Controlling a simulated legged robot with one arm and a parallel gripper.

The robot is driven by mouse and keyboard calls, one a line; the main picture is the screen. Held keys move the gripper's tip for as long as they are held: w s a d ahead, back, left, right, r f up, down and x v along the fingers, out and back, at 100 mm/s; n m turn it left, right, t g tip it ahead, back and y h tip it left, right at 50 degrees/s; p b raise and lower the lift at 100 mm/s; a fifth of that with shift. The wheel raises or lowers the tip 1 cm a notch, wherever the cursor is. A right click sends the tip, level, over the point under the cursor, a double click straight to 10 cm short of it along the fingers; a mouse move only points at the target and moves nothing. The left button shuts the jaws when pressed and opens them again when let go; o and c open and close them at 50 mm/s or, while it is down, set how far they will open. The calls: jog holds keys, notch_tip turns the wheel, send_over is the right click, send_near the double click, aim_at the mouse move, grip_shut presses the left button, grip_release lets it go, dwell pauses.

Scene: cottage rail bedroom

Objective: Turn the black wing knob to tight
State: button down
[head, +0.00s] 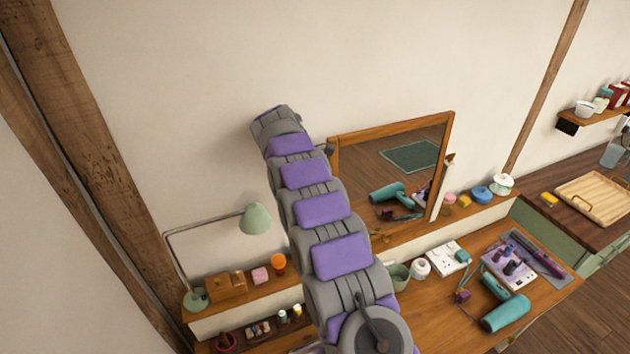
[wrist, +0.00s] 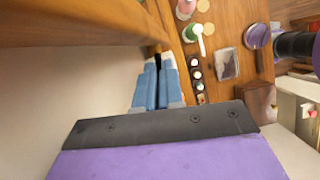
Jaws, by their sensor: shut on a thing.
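In the wrist view, my gripper (wrist: 157,72) has two blue fingers close together. They are shut on a small black piece, the black wing knob (wrist: 157,58), of which only a narrow bit shows between and beyond the fingertips. Its wings and turn angle cannot be made out. A wooden edge (wrist: 90,25) runs close by on the upper left. In the head view, my arm reaches up to the left side of the wood-framed tilting mirror (head: 393,127). The gripper's fingers and the knob there are hidden or too small to tell.
The desk (head: 450,318) holds a teal hair dryer (head: 505,314), a white power strip (head: 447,258) and a lilac holder (head: 508,268). A green lamp (head: 255,218) and a wooden box (head: 226,287) stand left of my arm. The wall above is clear.

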jog(key=shift+r+m+p, duration=0.1)
jog(key=shift+m+p, duration=0.2)
jog(key=shift+p, duration=0.3)
jog(key=shift+w+a+m+g+p, duration=0.15)
jog(key=shift+m+g+p, duration=0.15)
jog(key=shift+m+p, duration=0.25)
jog(key=shift+f+m+g+p, duration=0.25)
jog(key=shift+m+g+p, duration=0.05)
jog(key=shift+m+p, duration=0.45)
jog(key=shift+f, duration=0.1)
jog(key=c, duration=1.3)
grip_release()
jog(key=shift+f, duration=0.2)
jog(key=shift+o, duration=0.2)
jog(key=shift+r, duration=0.15)
